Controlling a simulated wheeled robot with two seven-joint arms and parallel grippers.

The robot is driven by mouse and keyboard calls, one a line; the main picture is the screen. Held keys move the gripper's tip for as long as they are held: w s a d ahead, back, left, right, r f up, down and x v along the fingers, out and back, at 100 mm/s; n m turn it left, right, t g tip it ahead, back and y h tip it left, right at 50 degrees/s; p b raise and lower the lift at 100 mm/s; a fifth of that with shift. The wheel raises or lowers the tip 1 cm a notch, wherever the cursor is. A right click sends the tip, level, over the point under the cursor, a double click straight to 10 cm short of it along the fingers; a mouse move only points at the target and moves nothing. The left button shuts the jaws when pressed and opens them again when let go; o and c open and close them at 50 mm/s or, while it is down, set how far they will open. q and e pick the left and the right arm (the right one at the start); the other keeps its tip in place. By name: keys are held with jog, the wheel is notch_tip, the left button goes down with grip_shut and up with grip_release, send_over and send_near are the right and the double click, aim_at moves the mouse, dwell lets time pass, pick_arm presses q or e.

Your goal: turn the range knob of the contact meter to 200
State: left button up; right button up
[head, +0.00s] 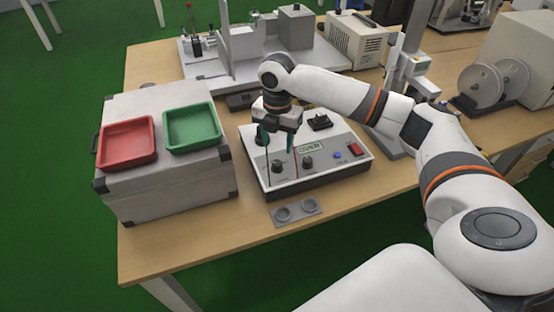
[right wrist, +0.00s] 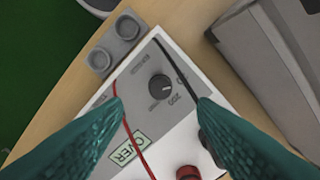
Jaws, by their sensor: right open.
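The contact meter (head: 355,168) is a light, sloped-top box on the table, with a green-framed display (head: 310,147) that reads OVER. A dark round knob (head: 277,166) sits at its front left; in the right wrist view this knob (right wrist: 160,87) has small printed labels around it, one looking like 200. Its pointer direction is too small to read. A second dark knob (head: 307,162) is to its right. My right gripper (head: 279,154) points down over the meter, its green fingers (right wrist: 160,110) apart with nothing between them, above the left knob. My left gripper is out of view.
A black lead and a red lead (right wrist: 129,130) run across the panel on either side of the knob. A grey case (head: 170,185) with red and green trays stands left. A grey two-cup block (head: 297,211) lies in front. Equipment fills the table's back.

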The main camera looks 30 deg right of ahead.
aim_at(277, 163)
notch_tip(277, 163, down, 8)
jog(key=shift+r, duration=0.1)
jog(key=shift+c, duration=0.3)
jog(key=c, duration=0.9)
